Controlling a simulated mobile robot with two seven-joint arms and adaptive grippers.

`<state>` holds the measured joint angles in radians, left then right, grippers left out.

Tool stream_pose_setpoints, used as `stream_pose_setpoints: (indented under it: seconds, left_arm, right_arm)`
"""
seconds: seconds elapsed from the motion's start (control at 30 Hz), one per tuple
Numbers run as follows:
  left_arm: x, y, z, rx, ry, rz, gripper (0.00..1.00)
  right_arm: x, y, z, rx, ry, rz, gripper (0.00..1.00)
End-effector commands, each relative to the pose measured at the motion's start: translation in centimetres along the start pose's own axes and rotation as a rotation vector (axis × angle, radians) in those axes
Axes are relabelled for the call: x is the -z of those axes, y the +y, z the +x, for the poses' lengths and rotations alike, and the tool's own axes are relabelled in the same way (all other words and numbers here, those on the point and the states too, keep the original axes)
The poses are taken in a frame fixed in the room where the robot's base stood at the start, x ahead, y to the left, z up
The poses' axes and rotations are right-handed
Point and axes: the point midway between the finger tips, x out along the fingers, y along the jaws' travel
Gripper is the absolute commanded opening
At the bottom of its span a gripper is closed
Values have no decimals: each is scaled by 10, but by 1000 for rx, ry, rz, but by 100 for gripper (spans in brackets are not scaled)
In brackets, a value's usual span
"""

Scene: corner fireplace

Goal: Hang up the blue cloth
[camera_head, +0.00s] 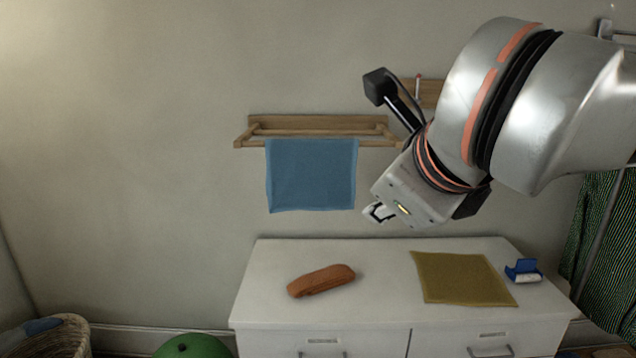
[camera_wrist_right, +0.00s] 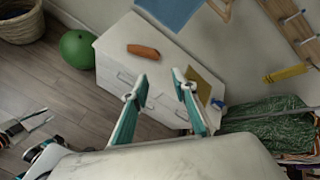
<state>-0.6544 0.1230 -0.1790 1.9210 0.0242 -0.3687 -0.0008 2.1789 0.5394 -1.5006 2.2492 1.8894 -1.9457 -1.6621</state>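The blue cloth (camera_head: 311,176) hangs over the front bar of a wooden wall rack (camera_head: 318,126), draped flat and fairly even. Part of the cloth also shows at the top of the right wrist view (camera_wrist_right: 172,12). My right gripper (camera_head: 378,213) is in the air in front of the wall, right of the cloth and apart from it. In the right wrist view its two fingers (camera_wrist_right: 158,85) are spread with nothing between them.
A white cabinet (camera_head: 285,265) below carries an orange-brown case (camera_head: 321,280), a mustard cloth (camera_head: 462,278) and a small blue holder (camera_head: 523,271). A green ball (camera_head: 194,347) and wicker basket (camera_head: 60,340) stand on the floor at left. A dark green patterned cloth (camera_head: 605,240) hangs at right.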

Motion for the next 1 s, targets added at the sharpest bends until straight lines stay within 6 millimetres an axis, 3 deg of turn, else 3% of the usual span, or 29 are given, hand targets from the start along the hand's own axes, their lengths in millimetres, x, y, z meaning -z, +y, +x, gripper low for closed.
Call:
stream_pose_setpoints:
  seconds: [0.27,0.6,0.8,1.0]
  left_arm:
    - [-1,0,0,-1,-2,-1,28]
    - [0,0,0,-1,-1,-1,28]
    - [0,0,0,-2,-1,-1,28]
    - [0,0,0,-2,-1,-2,28]
  right_arm:
    - [-16,60,36,-211,-48,259,28]
    - [-43,144,76,-564,-55,799,28]
    - [-52,174,98,-744,-11,1156,28]
    - [-50,191,127,-884,58,1531,28]
